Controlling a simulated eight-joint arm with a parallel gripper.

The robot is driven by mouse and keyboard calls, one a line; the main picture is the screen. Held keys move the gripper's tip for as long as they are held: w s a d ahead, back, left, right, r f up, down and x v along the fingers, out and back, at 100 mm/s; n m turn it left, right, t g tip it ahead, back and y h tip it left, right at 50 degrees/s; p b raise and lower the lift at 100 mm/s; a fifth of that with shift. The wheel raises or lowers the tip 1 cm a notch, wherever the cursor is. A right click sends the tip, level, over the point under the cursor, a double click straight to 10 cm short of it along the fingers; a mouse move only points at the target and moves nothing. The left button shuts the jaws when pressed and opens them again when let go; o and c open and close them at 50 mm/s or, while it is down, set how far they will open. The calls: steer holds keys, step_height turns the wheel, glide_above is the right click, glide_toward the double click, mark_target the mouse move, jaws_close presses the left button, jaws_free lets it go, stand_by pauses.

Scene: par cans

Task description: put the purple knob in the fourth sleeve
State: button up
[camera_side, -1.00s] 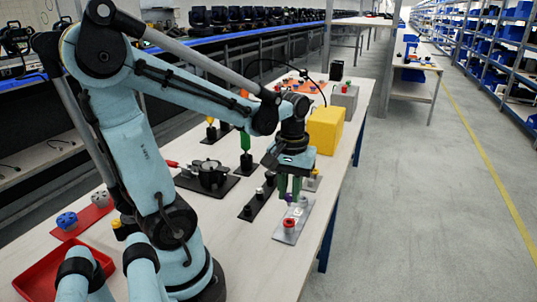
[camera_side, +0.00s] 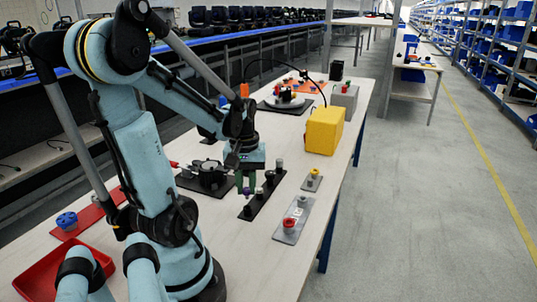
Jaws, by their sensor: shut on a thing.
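My gripper (camera_side: 246,184), with green fingers pointing down, is shut on the purple knob (camera_side: 247,192). The knob hangs at the fingertips, in the picture just above the near end of a black strip (camera_side: 254,205). The strip carries a row of upright dark and grey posts, which look like the sleeves. The nearest post (camera_side: 247,211) shows directly below the knob. Other posts (camera_side: 269,177) run back to the right, the farthest (camera_side: 279,165) at the far end. I cannot tell the exact depth gap between knob and posts, nor which sleeve counts as fourth.
A grey plate (camera_side: 300,214) with a red knob (camera_side: 289,224) lies to the right. Behind it are a small plate with a yellow knob (camera_side: 314,173) and a yellow box (camera_side: 324,130). A black fixture (camera_side: 207,175) stands left of the strip. A red tray (camera_side: 60,268) is front left.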

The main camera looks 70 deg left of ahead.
steer(key=shift+f, duration=2)
steer(key=shift+f, duration=0.1)
steer(key=o, duration=0.5)
steer(key=o, duration=0.6)
steer(key=shift+r, duration=6.05)
